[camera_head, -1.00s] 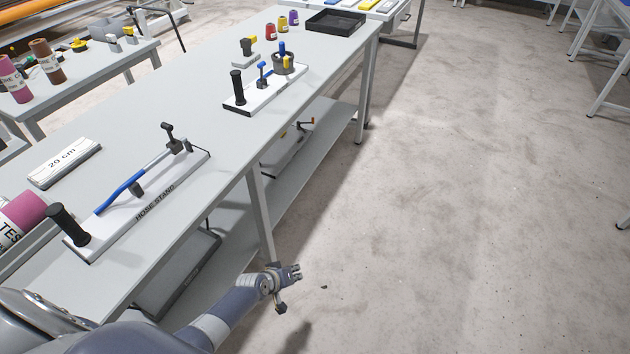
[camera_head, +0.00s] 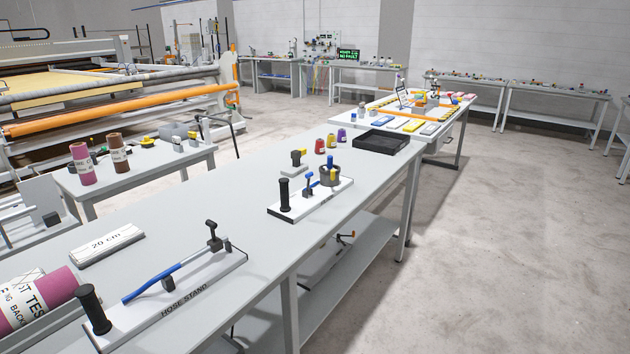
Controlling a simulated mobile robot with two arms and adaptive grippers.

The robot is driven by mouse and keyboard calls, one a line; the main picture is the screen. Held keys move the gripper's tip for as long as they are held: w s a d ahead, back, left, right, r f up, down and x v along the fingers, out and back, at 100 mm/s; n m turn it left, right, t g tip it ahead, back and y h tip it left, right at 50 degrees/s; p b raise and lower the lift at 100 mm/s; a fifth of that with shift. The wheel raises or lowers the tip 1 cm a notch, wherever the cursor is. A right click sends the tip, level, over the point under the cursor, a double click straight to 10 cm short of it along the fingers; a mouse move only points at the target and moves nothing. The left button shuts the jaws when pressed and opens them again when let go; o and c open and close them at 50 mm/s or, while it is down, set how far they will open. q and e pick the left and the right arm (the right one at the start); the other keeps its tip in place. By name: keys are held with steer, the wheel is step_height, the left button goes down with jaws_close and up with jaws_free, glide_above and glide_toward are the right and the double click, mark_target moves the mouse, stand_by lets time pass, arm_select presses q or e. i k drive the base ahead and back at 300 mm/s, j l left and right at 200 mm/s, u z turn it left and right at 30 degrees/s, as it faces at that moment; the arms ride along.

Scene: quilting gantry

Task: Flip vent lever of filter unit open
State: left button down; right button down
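A white board with a black upright handle (camera_head: 284,194) stands on the long grey table; it looks like the filter unit (camera_head: 311,203), but its label is too small to read. It carries a small blue lever-like part (camera_head: 309,182) on a post. At its right end is a grey round housing (camera_head: 330,177) with a blue knob (camera_head: 330,161) and a yellow part beside it. I cannot tell which part is the vent lever or how it is set. Neither of my grippers is in view.
Several coloured spools and a black tray (camera_head: 380,143) stand farther back. Open floor (camera_head: 500,260) lies to the right.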

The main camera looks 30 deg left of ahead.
mark_target(308, 176)
steer(key=i+u, duration=0.1)
steer(key=u, duration=0.25)
steer(key=i+j+u, duration=0.1)
steer(key=u, duration=0.25)
steer(key=i+u, duration=0.1)
steer(key=u, duration=0.3)
steer(key=i+l+u, duration=0.15)
steer(key=i, duration=0.3)
steer(key=i+l+u, duration=0.15)
steer(key=i, duration=0.25)
steer(key=i+l+u, duration=0.2)
steer(key=i, duration=0.2)
